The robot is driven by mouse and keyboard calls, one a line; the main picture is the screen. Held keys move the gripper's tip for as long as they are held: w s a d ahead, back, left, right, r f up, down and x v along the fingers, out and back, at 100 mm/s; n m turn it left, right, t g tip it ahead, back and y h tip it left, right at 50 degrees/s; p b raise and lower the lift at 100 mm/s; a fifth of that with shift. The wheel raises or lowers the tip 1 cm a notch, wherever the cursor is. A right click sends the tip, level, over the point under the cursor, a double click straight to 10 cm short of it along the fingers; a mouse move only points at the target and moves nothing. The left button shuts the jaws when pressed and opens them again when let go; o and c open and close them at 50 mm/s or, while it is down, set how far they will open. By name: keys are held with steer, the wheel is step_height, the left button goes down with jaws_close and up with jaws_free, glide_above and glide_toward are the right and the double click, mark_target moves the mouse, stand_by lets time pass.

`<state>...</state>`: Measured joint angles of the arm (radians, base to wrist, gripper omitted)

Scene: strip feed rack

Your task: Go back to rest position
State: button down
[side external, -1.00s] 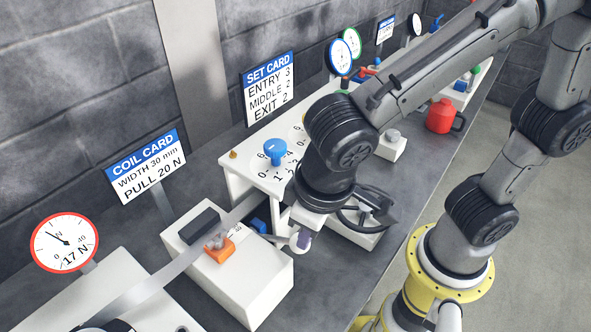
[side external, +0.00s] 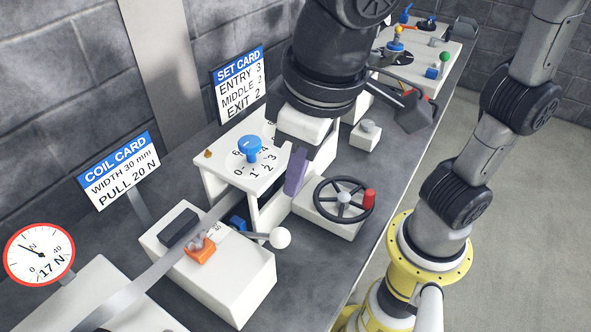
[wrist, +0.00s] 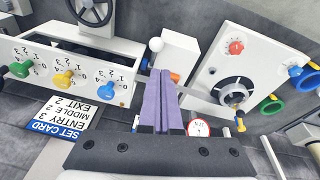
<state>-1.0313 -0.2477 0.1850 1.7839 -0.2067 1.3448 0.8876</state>
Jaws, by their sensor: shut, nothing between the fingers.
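My gripper (side external: 295,183) hangs above the bench in the side external view, its fingers pointing down beside the white dial box (side external: 218,187) with the blue knob (side external: 249,149). In the wrist view the two purple fingers (wrist: 161,103) lie side by side, shut with nothing between them. The fingers stand apart from the white ball-ended lever (side external: 280,238) and from the black handwheel (side external: 343,198) to their right. The wrist view also shows blue, yellow and green knobs (wrist: 64,79) on the dial box.
A white block with an orange slider (side external: 200,250) and a metal strip stands front left. The gauge (side external: 38,254) reads 17 N. The coil card (side external: 120,170) and set card (side external: 239,85) stand behind. More fixtures line the far bench. Bare bench (side external: 310,262) lies at front right.

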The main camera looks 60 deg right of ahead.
steer(key=w+d+m, duration=0.3)
steer(key=d+m, duration=0.2)
steer(key=d, duration=1)
steer(key=s+d+f+n+t, duration=0.3)
steer(key=s+d+f, duration=0.1)
steer(key=d+f, duration=0.2)
steer(key=shift+s+d+f, duration=0.15)
steer(key=shift+s+d, duration=0.25)
